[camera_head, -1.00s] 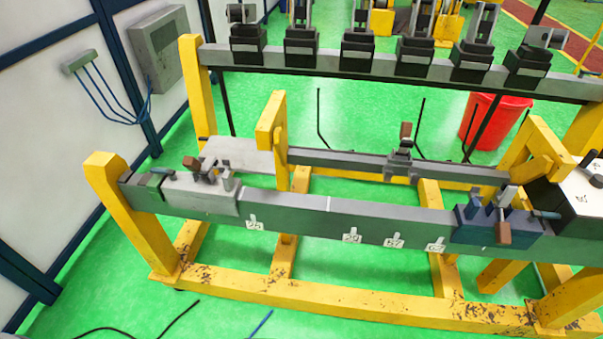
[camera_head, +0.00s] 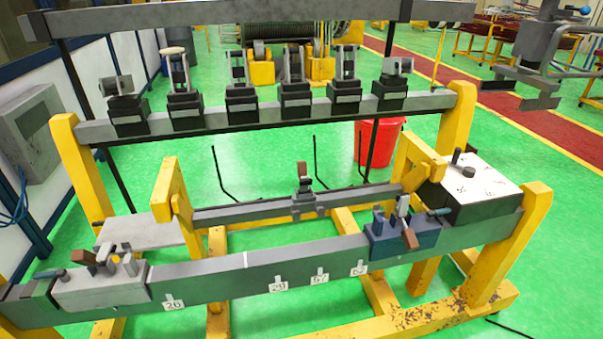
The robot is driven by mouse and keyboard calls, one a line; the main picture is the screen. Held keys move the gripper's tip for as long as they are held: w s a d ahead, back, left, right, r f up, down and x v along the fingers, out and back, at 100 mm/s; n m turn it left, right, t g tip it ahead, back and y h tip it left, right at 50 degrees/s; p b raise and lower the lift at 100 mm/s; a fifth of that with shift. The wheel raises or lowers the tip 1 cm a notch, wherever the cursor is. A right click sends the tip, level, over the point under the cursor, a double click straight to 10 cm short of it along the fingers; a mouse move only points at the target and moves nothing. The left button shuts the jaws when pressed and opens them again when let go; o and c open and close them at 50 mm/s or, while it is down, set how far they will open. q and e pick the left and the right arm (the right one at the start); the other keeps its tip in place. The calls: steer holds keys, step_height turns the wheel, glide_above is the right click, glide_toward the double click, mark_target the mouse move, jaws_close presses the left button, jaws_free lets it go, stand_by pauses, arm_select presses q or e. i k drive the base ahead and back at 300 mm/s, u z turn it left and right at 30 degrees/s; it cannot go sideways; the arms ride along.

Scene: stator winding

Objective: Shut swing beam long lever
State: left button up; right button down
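A long grey front beam (camera_head: 215,285) runs across a yellow frame. Behind it a thinner grey beam (camera_head: 260,211) spans between yellow uprights and carries a small upright lever clamp (camera_head: 305,186). A blue clamp block (camera_head: 405,240) sits on the front beam at right, with a brown-ended lever (camera_head: 410,239) tilted down over its front and a blue-handled lever (camera_head: 440,212) at its right. A grey clamp block (camera_head: 105,288) at left has a brown-ended lever (camera_head: 84,258) and a blue handle (camera_head: 48,273). I cannot tell which lever is the long one. Neither gripper is in view.
A rear rail (camera_head: 225,122) holds several black clamp blocks. A white-topped box (camera_head: 482,180) stands at the right end of the beams. A red bin (camera_head: 378,145) is behind. A grey machine (camera_head: 555,45) is at the upper right. Green floor is open at lower right.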

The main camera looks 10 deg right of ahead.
mark_target(304, 180)
steer(key=z, duration=0.25)
steer(key=k, duration=0.35)
steer(key=u, duration=1.15)
steer(key=i, duration=1)
steer(key=z, duration=0.45)
steer(key=i, duration=0.6)
steer(key=z, duration=0.5)
